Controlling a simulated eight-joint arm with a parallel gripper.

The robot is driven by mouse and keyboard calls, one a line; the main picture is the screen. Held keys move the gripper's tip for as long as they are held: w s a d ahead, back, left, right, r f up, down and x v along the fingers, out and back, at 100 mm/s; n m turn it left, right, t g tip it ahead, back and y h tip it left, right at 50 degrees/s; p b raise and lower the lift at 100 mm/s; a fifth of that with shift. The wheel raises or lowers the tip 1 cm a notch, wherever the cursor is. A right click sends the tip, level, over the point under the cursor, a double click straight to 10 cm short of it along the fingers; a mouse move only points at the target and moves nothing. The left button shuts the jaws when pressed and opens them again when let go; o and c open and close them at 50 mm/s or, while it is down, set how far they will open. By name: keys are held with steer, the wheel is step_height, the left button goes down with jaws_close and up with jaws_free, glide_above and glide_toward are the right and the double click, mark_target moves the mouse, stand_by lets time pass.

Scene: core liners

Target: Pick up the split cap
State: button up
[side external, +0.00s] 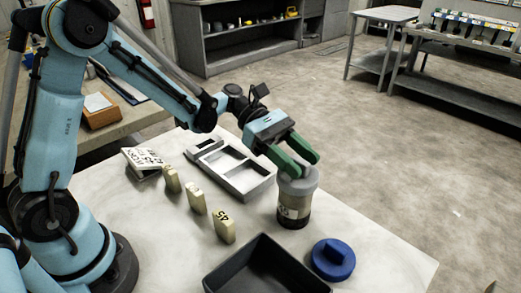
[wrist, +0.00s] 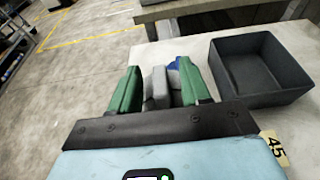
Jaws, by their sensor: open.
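A short cylinder (side external: 293,212) with a pale label and dark lower body stands upright on the table, topped by a grey cap (side external: 298,184), which seems to be the split cap. My gripper (side external: 306,164) is open, its two green fingers at the top of that cap; I cannot tell whether they touch it. In the wrist view, grey parts (wrist: 160,88) with a gap between them show between the open fingers (wrist: 160,84). A round blue cap (side external: 333,258) with a raised ridge lies on the table in front; part of it shows beyond the grey parts (wrist: 175,66).
A dark open bin (side external: 262,262) stands at the front, also at right in the wrist view (wrist: 262,92). Numbered cream blocks (side external: 222,228) and a grey compartment tray (side external: 262,188) lie to the left. The table's right side is clear.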

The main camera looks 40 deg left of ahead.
steer(key=shift+x, duration=1.25)
jaws_close()
